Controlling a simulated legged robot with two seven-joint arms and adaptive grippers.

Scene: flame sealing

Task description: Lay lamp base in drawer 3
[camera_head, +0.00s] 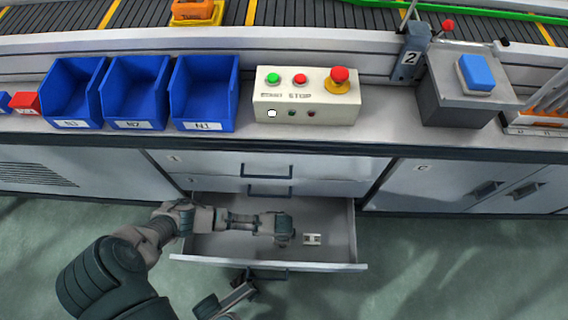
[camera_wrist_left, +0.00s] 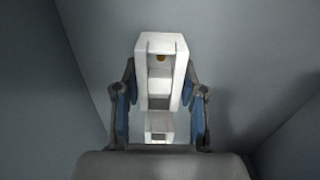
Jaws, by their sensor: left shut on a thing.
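My left gripper (camera_head: 284,238) is down inside the open drawer (camera_head: 348,232). In the left wrist view my left gripper (camera_wrist_left: 160,118) has its blue-padded fingers on either side of a white stepped piece, the lamp base (camera_wrist_left: 163,72), and is shut on it. In the head view a small white part (camera_head: 312,239) shows on the drawer floor area just right of the gripper. I cannot tell whether it touches the floor. The fingertips are hidden in the head view. A dark gripper, apparently my right one (camera_head: 238,294), is below the drawer front.
Two closed drawer fronts (camera_head: 222,164) are above the open drawer. Blue bins (camera_head: 204,95), a START/STOP control box (camera_head: 290,100) and a grey box with a blue button (camera_head: 478,72) stand on the counter. The open drawer's right part is clear.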

